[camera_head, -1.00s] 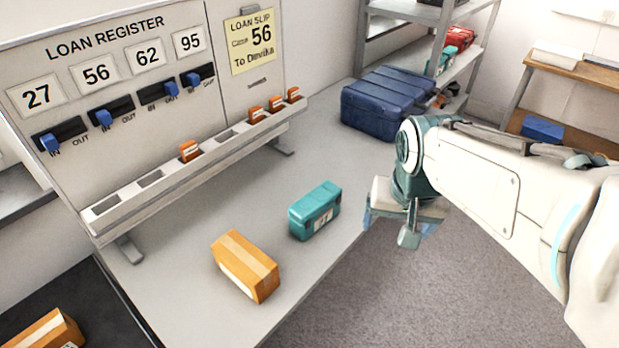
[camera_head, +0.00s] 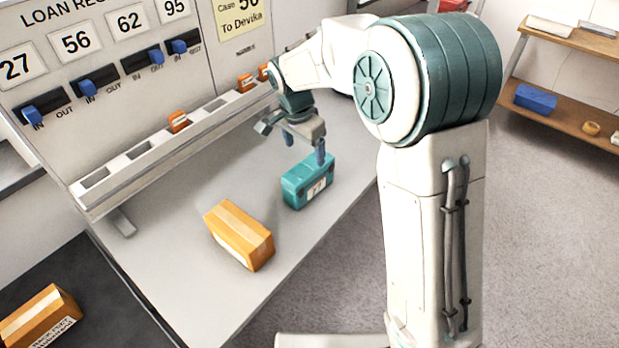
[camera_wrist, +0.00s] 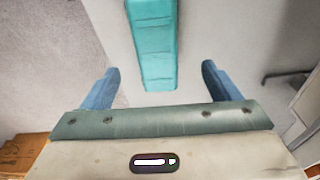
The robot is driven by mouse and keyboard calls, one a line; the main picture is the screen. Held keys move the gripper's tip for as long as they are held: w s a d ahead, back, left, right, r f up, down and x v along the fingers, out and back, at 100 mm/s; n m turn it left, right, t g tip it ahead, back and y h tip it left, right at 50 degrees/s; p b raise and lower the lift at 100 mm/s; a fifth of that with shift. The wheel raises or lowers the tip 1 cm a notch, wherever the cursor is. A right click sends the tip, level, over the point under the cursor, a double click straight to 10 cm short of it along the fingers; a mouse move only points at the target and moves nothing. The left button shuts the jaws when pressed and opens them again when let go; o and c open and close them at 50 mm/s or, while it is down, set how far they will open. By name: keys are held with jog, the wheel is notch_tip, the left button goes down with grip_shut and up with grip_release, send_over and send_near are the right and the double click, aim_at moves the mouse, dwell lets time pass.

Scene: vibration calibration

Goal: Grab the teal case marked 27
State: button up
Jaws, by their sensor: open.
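The teal case (camera_head: 308,181) stands on the grey table, with a white label on its near side that seems to read 27. In the wrist view the case (camera_wrist: 153,45) lies ahead of the fingertips, roughly centred between the two blue fingers but a little left. My gripper (camera_head: 304,150) is open and empty, just above and behind the case in the head view.
An orange box (camera_head: 239,235) stands close left of the case. The loan register board (camera_head: 98,60) and its slotted rail (camera_head: 150,150) with orange tags run behind. Another box (camera_head: 40,315) lies on a dark surface at lower left. The table's front right is clear.

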aim_at(307, 165)
jog(key=f, duration=0.5)
jog(key=shift+w+d+f, duration=0.25)
jog(key=shift+d, duration=0.05)
jog(key=shift+d+f+p, duration=0.2)
jog(key=shift+f+p, duration=0.1)
jog(key=shift+f, duration=1.1)
jog(key=shift+d+f+p, duration=0.15)
jog(key=shift+f+p, duration=0.15)
jog(key=shift+f, duration=1.05)
jog(key=shift+w, duration=0.1)
jog(key=c, duration=1.4)
jog(key=shift+r, duration=0.1)
